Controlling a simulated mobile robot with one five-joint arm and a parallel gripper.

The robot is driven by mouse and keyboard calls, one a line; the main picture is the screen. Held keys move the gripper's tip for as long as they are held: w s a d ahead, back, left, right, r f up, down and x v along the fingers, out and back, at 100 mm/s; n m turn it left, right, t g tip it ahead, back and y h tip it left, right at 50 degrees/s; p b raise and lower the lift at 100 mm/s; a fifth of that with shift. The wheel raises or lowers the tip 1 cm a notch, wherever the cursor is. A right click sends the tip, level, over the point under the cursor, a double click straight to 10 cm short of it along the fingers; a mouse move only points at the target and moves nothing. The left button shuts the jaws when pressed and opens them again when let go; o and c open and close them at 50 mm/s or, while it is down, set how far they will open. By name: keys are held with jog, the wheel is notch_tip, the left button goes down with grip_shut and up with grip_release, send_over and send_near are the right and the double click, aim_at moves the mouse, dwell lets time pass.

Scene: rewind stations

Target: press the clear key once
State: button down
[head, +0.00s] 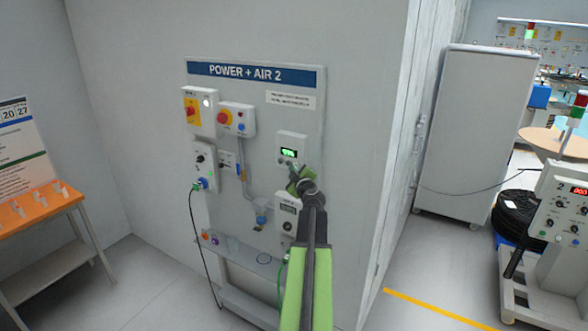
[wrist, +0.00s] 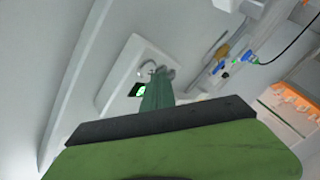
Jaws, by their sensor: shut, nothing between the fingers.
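A white box with a lit green display (head: 289,152) is mounted on the right side of the POWER + AIR 2 panel (head: 255,100). In the wrist view the same box (wrist: 118,85) shows its green display and small round grey keys (wrist: 148,70) beside it. The key labels are too small to read, so I cannot tell which is the clear key. My gripper (head: 300,180) is shut and empty, just below the box in the head view. In the wrist view its fingertips (wrist: 158,74) overlap the key area and partly hide it. I cannot tell whether they touch.
A white box (head: 287,213) sits below, partly behind my arm. Boxes with red knobs (head: 237,119) are on the panel's left, with a hanging black cable (head: 205,250). An orange-topped table (head: 40,220) stands left and a grey cabinet (head: 470,130) right. Floor between is clear.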

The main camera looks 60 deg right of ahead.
jog(key=shift+d, duration=0.3)
jog(key=shift+a, duration=0.1)
dwell(0.5)
jog(key=shift+a, duration=0.7)
jog(key=a, duration=0.5)
dwell(0.6)
